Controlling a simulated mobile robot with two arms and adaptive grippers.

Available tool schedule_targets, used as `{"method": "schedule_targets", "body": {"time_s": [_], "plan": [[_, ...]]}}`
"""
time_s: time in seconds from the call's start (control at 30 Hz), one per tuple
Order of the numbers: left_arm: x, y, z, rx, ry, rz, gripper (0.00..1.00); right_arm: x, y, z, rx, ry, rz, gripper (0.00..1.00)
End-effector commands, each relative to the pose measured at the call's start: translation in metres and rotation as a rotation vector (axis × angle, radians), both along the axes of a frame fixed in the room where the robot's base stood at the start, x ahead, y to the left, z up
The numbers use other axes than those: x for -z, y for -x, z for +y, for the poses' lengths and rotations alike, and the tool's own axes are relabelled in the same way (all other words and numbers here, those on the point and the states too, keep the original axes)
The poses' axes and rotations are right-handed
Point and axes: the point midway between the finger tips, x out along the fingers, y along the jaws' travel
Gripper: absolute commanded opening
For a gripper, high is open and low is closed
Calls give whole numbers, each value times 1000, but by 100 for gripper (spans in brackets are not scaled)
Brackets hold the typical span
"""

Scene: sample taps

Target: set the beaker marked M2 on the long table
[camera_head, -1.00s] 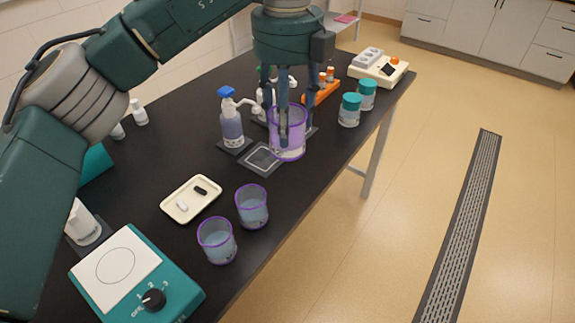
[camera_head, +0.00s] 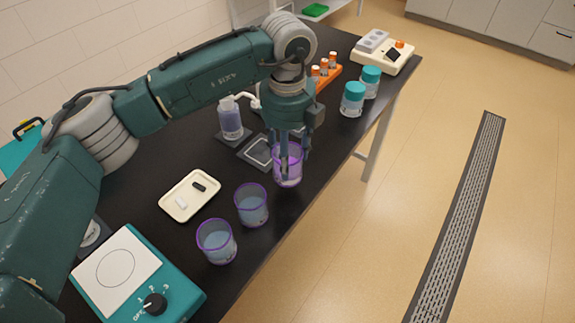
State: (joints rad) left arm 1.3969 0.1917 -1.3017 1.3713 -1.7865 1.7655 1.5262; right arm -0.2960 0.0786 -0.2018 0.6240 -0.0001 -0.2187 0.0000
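A clear beaker with purple edges (camera_head: 288,177) is at the long table's (camera_head: 330,130) front edge, between the fingers of my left gripper (camera_head: 292,160). My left gripper is shut on it from above. I cannot tell whether its base touches the table. Two similar purple-edged beakers with bluish liquid stand on the table to the left, one nearer the middle (camera_head: 252,206) and one closer (camera_head: 217,243). No marking on any beaker is readable, so I cannot tell which is M2. My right gripper is out of view.
A square dark pad with a pale outline (camera_head: 258,152) lies empty behind the held beaker. A wash bottle (camera_head: 230,120), a cream tray (camera_head: 190,196), a teal-based hotplate (camera_head: 135,275), teal-lidded jars (camera_head: 353,98) and an orange tube rack (camera_head: 327,77) stand around.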

Motion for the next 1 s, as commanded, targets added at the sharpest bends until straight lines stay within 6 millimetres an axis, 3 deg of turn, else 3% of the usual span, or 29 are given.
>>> {"method": "schedule_targets", "body": {"time_s": [0.13,0.47,0.87,0.9,0.97,1.0], "plan": [[9,0,0,-1,1,0,6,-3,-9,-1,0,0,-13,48],[48,0,0,-1,0,2,6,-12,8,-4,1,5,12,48],[56,0,0,0,1,-1,6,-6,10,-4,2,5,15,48],[54,0,0,0,1,0,58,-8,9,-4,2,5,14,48],[54,0,0,0,1,0,69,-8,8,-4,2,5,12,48],[54,0,0,0,1,0,69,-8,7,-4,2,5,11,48]]}}
